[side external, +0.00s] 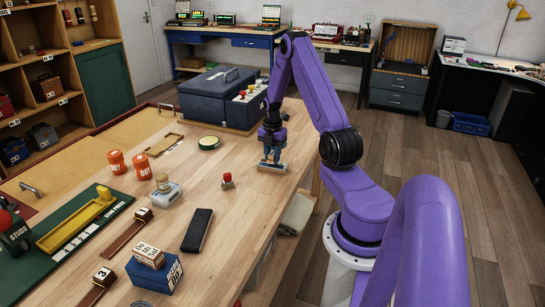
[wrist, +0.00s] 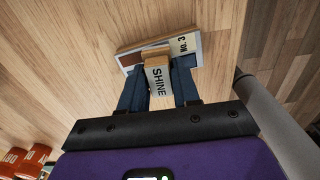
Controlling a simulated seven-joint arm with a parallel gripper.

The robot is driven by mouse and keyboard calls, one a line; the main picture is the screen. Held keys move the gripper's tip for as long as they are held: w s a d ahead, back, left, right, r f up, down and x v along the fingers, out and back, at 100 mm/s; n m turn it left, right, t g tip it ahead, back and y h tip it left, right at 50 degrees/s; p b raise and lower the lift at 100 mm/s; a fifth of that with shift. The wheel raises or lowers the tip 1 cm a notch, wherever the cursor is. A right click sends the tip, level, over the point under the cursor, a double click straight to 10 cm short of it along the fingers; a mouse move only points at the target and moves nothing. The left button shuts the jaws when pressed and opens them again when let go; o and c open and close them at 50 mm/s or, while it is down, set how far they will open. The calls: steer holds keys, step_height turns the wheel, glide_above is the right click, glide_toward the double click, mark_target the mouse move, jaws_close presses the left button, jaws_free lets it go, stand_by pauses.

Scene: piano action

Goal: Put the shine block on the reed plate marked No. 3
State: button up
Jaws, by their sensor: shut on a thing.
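The shine block (wrist: 157,80), pale with a wooden end and black SHINE lettering, is between the blue fingers of my gripper (wrist: 158,92) in the wrist view. My gripper is shut on it. The reed plate marked No. 3 (wrist: 187,43), with a pale label and a brown part, lies behind the block in that view. In the side view my gripper (side external: 272,153) points down right over the reed plate (side external: 272,168), near the bench's right edge. The fingers hide the block there. I cannot tell whether block and plate touch.
A small red-topped piece (side external: 228,181) stands left of the plate. Further left are orange canisters (side external: 116,162), a round tin (side external: 208,142) and a black case (side external: 197,230). A large dark box (side external: 215,97) stands behind my gripper. The bench around the plate is mostly clear.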

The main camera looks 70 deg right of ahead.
steer(key=shift+f, duration=0.5)
steer(key=shift+f, duration=0.15)
steer(key=o, duration=1)
steer(key=shift+o, duration=0.2)
